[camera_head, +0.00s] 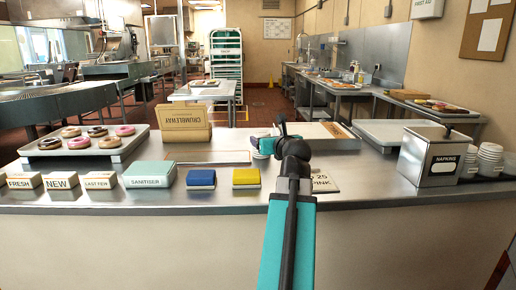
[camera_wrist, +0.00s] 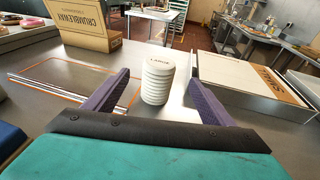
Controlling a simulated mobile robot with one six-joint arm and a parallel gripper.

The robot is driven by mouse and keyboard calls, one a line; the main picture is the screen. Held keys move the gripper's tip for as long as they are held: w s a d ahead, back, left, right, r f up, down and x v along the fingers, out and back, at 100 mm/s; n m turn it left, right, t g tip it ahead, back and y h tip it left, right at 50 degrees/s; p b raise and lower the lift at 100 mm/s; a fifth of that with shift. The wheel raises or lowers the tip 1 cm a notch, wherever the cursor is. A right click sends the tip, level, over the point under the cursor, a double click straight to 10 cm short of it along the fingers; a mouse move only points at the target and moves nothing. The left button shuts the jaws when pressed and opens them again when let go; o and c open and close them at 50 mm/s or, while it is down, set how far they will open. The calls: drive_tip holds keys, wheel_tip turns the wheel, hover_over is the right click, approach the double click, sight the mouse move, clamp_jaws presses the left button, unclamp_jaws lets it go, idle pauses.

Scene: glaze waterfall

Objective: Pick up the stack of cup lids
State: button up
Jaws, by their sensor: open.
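A stack of white cup lids (camera_wrist: 158,82) stands upright on the steel counter in the wrist view, with the word LARGE on its top lid. My gripper (camera_wrist: 158,76) is open, with one dark purple finger to the left of the stack and one to the right. Gaps show between the stack and both fingers, so nothing is held. In the head view my gripper (camera_head: 265,144) is over the counter's middle, and my arm hides much of that spot. Only a small pale part of the stack (camera_head: 261,155) seems to show there.
A cardboard box (camera_wrist: 73,24) stands behind to the left, and a flat box marked SMALL (camera_wrist: 245,80) lies right of the stack. An orange-edged panel (camera_wrist: 70,85) lies left.

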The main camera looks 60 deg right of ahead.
sight(263, 134)
drive_tip(key=shift+w+d+r+p, duration=0.2)
drive_tip(key=shift+w+d+p, duration=0.1)
drive_tip(key=shift+p, duration=1.25)
drive_tip(key=w+p, duration=0.1)
drive_tip(key=p, duration=0.5)
drive_tip(key=shift+d+f, duration=0.1)
drive_tip(key=shift+d, duration=0.3)
drive_tip(key=p, duration=0.8)
drive_tip(key=shift+w+d+f+p, duration=0.2)
drive_tip(key=shift+d+p, duration=0.05)
drive_tip(key=shift+p, duration=0.1)
drive_tip(key=p+x, duration=0.1)
drive_tip(key=x, duration=0.2)
drive_tip(key=shift+f+x, duration=0.2)
drive_tip(key=shift+x, duration=1.2)
drive_tip(key=shift+p+x, duration=0.45)
drive_tip(key=shift+x, duration=2.15)
